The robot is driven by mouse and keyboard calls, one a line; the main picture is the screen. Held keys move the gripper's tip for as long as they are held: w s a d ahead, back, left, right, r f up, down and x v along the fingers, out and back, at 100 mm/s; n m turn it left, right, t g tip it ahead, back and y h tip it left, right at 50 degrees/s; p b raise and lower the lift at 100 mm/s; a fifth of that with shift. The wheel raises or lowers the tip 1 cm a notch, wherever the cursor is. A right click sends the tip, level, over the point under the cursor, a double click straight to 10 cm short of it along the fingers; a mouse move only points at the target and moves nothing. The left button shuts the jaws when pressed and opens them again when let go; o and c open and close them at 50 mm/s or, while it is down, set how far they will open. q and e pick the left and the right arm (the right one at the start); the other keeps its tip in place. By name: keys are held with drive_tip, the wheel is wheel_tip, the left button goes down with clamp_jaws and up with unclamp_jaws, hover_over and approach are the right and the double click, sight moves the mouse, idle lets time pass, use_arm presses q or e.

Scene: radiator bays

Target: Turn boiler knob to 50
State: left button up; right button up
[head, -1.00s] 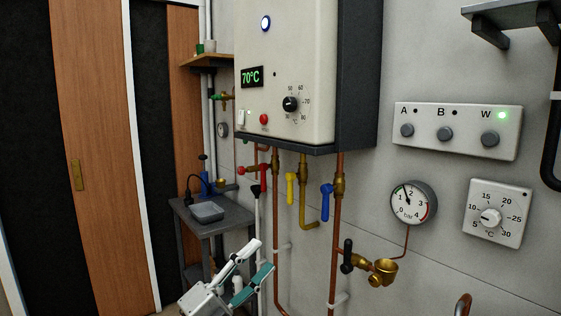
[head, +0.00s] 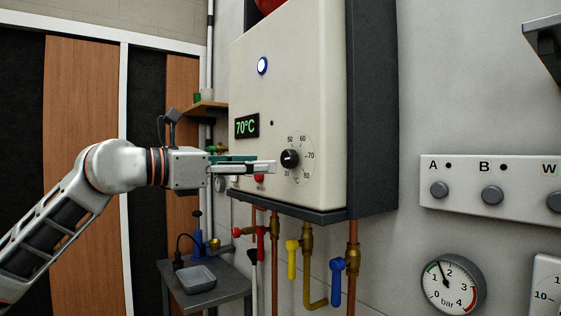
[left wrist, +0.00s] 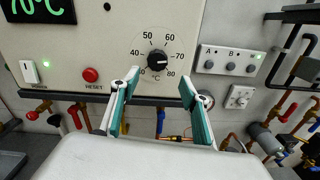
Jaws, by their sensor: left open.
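The boiler knob (head: 289,159) is a round black knob on the cream front of the boiler (head: 290,100). The green display (head: 247,126) reads 70°C. My left gripper (head: 272,165) is in front of the boiler, its fingertips just left of and slightly below the knob in the head view. In the left wrist view its two teal-padded fingers (left wrist: 159,84) are spread apart and empty, with the knob (left wrist: 157,62) showing beyond and between them. My right gripper is out of view.
A red reset button (left wrist: 90,75) and a white switch (left wrist: 29,71) are left of the knob. Pipes with yellow (head: 292,249) and blue (head: 337,275) valve handles hang below the boiler. A panel with buttons (head: 493,186) is on the wall to the right.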

sight(285, 158)
use_arm(q)
drive_tip(key=x, duration=0.2)
drive_tip(key=p+x, duration=0.1)
drive_tip(key=x, duration=0.1)
drive_tip(key=r+p+x, duration=0.1)
drive_tip(key=x, duration=0.1)
drive_tip(key=shift+w, duration=0.25)
drive_tip(key=shift+w+d, duration=0.4)
drive_tip(key=shift+d, duration=0.05)
drive_tip(key=c, duration=1.1)
